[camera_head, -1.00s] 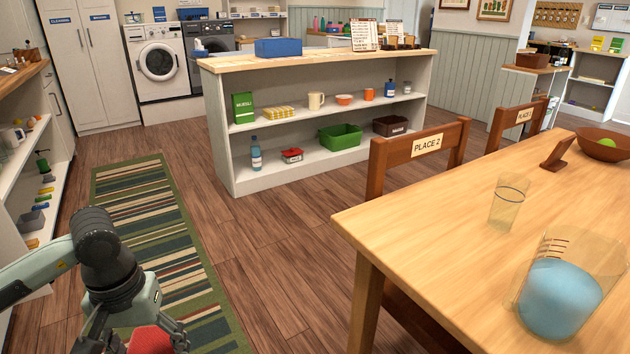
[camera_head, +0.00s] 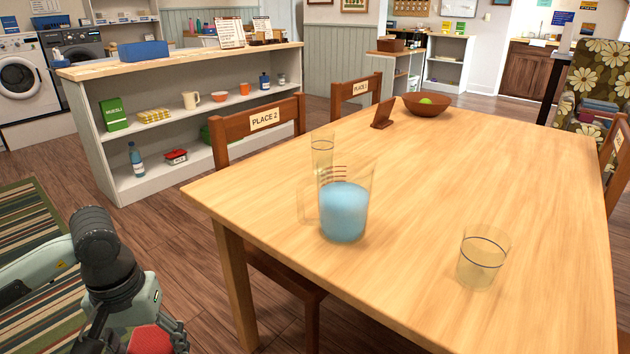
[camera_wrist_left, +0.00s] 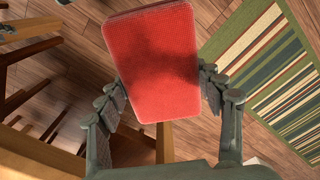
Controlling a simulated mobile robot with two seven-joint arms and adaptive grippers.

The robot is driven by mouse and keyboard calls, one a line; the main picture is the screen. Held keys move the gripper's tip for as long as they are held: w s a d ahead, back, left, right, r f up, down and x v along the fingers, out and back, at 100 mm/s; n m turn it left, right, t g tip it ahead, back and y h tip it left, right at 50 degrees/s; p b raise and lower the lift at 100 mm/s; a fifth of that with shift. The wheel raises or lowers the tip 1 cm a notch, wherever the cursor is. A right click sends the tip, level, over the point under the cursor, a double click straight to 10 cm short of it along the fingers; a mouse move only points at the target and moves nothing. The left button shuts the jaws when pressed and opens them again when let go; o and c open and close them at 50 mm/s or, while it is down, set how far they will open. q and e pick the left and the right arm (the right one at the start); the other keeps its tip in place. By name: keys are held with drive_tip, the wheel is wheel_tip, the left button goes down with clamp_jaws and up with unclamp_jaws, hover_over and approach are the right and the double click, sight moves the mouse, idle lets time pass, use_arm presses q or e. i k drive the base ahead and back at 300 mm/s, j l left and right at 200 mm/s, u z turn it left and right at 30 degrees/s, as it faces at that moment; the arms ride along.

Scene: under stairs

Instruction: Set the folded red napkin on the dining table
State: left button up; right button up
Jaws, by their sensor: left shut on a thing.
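The folded red napkin (camera_wrist_left: 152,62) is held between the fingers of my left gripper (camera_wrist_left: 160,85) in the left wrist view, above the floor. In the head view my left gripper (camera_head: 132,338) is at the lower left, with only part of the red napkin (camera_head: 150,341) showing at the bottom edge. It is to the left of the dining table (camera_head: 420,160), apart from it. The wooden table fills the middle and right. My right gripper is not in view.
On the table stand a jug with blue contents (camera_head: 344,212), a glass (camera_head: 322,155), another glass (camera_head: 482,258), a small brown stand (camera_head: 383,113) and a bowl (camera_head: 427,104). The chair marked PLACE 2 (camera_head: 258,125) is at its left side.

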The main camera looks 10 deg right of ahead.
sight(522, 247)
drive_tip(key=k+l+z, duration=0.4)
drive_tip(key=l+z, duration=0.15)
drive_tip(key=k+l+z, duration=0.15)
drive_tip(key=l+z, duration=0.15)
drive_tip(key=l, duration=0.2)
drive_tip(key=k+l+z, duration=0.1)
drive_tip(key=l+z, duration=0.15)
drive_tip(key=l, duration=0.15)
drive_tip(key=i+z, duration=0.15)
drive_tip(key=z, duration=0.15)
drive_tip(key=i+l+z, duration=0.1)
drive_tip(key=z, duration=0.2)
drive_tip(key=i+j+z, duration=0.15)
drive_tip(key=j, duration=0.25)
drive_tip(key=i+l, duration=0.15)
